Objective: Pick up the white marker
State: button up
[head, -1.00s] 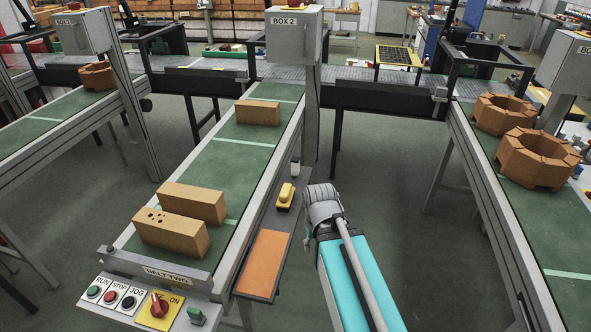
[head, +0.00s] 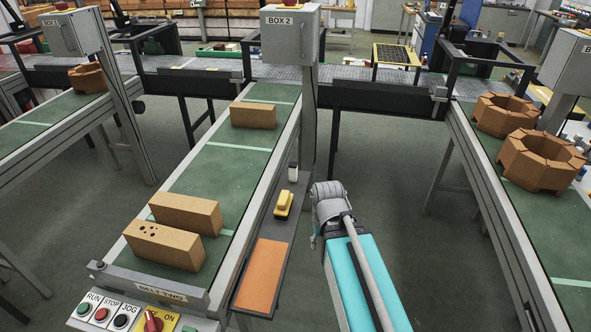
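A small white upright item (head: 293,172) stands at the far end of the narrow grey side shelf beside the middle belt. It may be the white marker, but it is too small to be sure. A yellow object with a dark base (head: 284,204) sits nearer on the same shelf, and an orange pad (head: 262,272) covers the near end. My gripper (head: 315,238) is to the right of the shelf, apart from the white item. It is mostly hidden behind my grey wrist, so its fingers cannot be made out.
The middle green belt (head: 215,165) carries several tan bricks, including a holed brick (head: 165,246). A control panel (head: 125,312) is at its near end. A grey post with BOX 2 (head: 289,35) rises behind the shelf. The right belt (head: 525,215) holds octagonal brick rings (head: 538,162). Open floor lies between.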

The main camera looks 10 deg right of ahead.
aim_at(293, 166)
jog(key=i, duration=0.85)
jog(key=u, duration=0.05)
